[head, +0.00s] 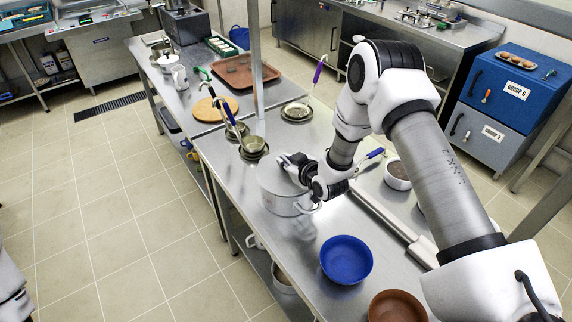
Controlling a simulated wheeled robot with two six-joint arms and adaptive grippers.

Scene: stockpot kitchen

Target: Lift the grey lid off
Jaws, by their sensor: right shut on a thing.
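A silver stockpot (280,204) stands on the steel table, just left of my right arm. The grey lid (268,178) shows at the top of the pot, partly covered by my right gripper. My right gripper (290,164) is over the lid and shut on it; the fingers and the lid's knob are hard to make out. I cannot tell whether there is a gap between lid and pot rim. Only a piece of my left arm shows at the lower left edge; its gripper is out of view.
A blue bowl (346,259) and a brown bowl (397,307) stand in front of the pot. Ladles and small pans (253,146) lie behind it, near an upright post (256,60). A white bowl (397,175) is to the right.

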